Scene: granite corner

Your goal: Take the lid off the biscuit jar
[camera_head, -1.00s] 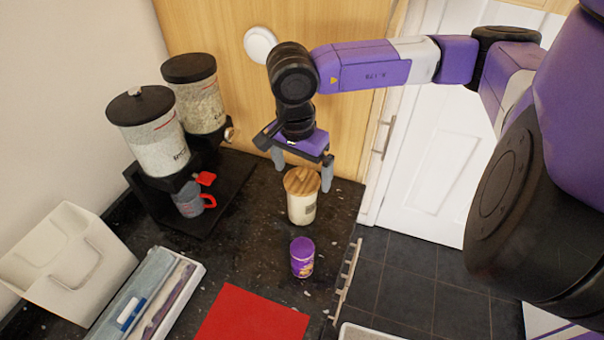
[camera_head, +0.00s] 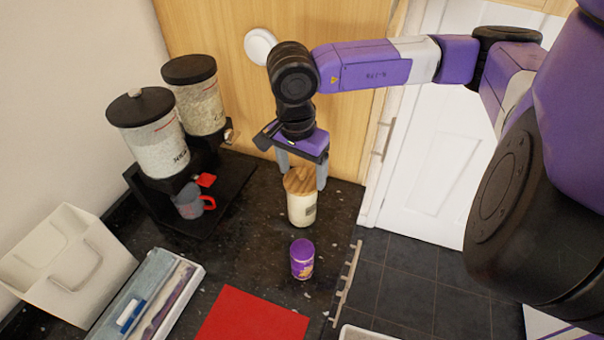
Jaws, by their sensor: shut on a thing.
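The biscuit jar (camera_head: 301,211) is cream coloured with a small dark label and stands upright on the dark granite counter. Its striped wooden lid (camera_head: 299,181) is on top of the jar. My gripper (camera_head: 302,177) points down over the jar from behind. Its grey fingers are shut on the lid, one at the left and one at the right. The lower part of the left finger is partly hidden behind the lid.
A purple tin (camera_head: 302,259) stands in front of the jar. A red mat (camera_head: 252,318) lies nearer. Two cereal dispensers (camera_head: 150,135) and a grey mug with a red handle (camera_head: 190,201) are at left. A cutlery tray (camera_head: 150,300) and white holder (camera_head: 70,262) are front left.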

